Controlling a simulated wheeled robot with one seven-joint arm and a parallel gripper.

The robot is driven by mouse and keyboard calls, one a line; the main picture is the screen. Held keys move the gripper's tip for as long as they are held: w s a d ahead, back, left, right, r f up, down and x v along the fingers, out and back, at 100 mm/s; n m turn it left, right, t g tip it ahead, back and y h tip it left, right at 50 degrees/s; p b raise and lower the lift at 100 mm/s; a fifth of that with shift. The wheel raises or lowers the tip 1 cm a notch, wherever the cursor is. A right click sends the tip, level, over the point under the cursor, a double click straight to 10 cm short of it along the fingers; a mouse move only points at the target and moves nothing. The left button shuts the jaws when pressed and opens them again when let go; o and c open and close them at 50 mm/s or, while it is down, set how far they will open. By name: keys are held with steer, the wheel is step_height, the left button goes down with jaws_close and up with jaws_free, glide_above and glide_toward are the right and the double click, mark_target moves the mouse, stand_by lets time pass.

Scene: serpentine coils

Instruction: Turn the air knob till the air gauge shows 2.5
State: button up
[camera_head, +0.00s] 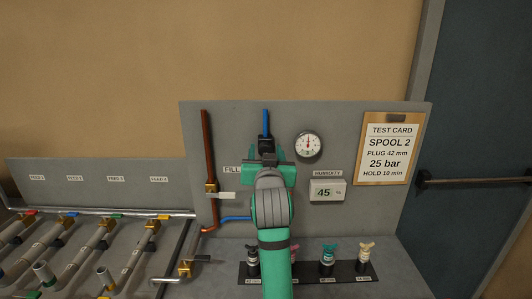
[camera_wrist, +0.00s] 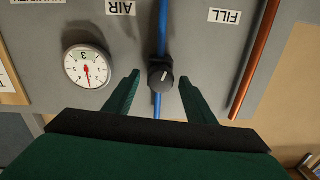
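The air knob (camera_wrist: 158,72) is a small black knob with a white pointer mark, on a blue pipe under the AIR label (camera_wrist: 115,7) in the upside-down wrist view. My gripper (camera_wrist: 159,77) is open, one finger on each side of the knob, with a visible gap on both sides. In the head view the gripper (camera_head: 267,172) is in front of the panel and the dark knob (camera_head: 265,146) shows just above it. The round white air gauge (camera_wrist: 87,67) is beside the knob. Its needle points up in the head view (camera_head: 308,144); the exact value is too small to read.
A copper pipe (camera_head: 208,155) with a brass valve runs left of the knob by the FILL label (camera_head: 231,169). A humidity display (camera_head: 326,191) reads 45. A test card (camera_head: 389,147) hangs at right.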

steer(key=shift+s, duration=0.1)
steer(key=s, duration=1)
steer(key=shift+s+d, duration=0.25)
steer(key=shift+s, duration=0.05)
